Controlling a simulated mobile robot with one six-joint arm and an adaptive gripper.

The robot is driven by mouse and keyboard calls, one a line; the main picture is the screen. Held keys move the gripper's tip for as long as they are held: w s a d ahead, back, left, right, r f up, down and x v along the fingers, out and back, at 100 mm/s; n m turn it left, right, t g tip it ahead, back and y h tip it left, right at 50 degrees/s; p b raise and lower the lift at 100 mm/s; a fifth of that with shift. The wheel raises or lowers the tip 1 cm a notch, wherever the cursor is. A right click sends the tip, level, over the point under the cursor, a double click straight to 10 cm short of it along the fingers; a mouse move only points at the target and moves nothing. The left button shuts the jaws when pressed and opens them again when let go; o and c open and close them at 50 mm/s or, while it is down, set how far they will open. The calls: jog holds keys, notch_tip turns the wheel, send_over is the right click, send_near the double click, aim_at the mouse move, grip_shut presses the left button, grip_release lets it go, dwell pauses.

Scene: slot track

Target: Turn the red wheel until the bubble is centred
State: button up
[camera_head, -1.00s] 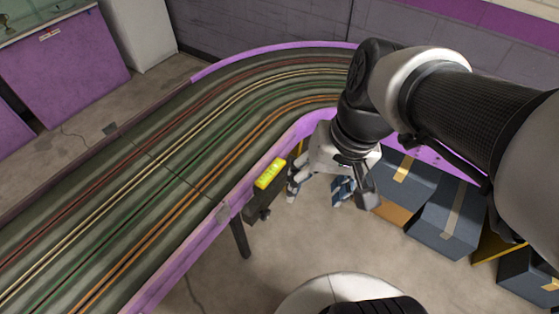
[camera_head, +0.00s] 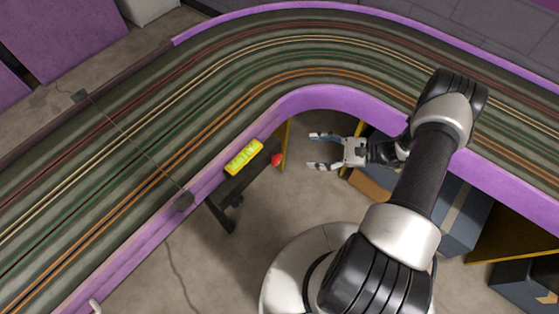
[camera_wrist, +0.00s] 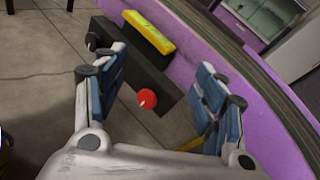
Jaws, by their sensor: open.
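The red wheel (camera_head: 277,160) sits at the right end of a dark bracket (camera_head: 238,185) beside the track's purple edge. In the wrist view the red wheel (camera_wrist: 147,100) faces me, with a small pale mark on it. The yellow-green level (camera_head: 244,157) lies along the bracket's track side and also shows in the wrist view (camera_wrist: 149,35). Its bubble is too small to make out. My gripper (camera_head: 311,151) is open and empty, to the right of the wheel and apart from it. In the wrist view the wheel shows between my open fingers (camera_wrist: 160,90).
The curved slot track (camera_head: 150,120) with its purple border (camera_head: 340,98) runs behind and left of the bracket. A yellow panel (camera_head: 284,143) stands near the wheel. Dark blue boxes (camera_head: 465,210) lie under the track at right. Bare floor (camera_head: 215,265) is clear in front.

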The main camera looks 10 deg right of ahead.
jog(key=s+f+m+t+h+b, duration=0.1)
jog(key=s+f+m+t+h, duration=0.3)
jog(key=f+m+t, duration=0.95)
jog(key=n+g+b, duration=0.2)
jog(key=n+g, duration=0.2)
jog(key=g, duration=0.1)
send_near(279, 162)
jog(key=x, duration=0.9)
jog(key=shift+w+a+r, duration=0.15)
jog(key=shift+r, duration=0.15)
jog(key=c, duration=1.1)
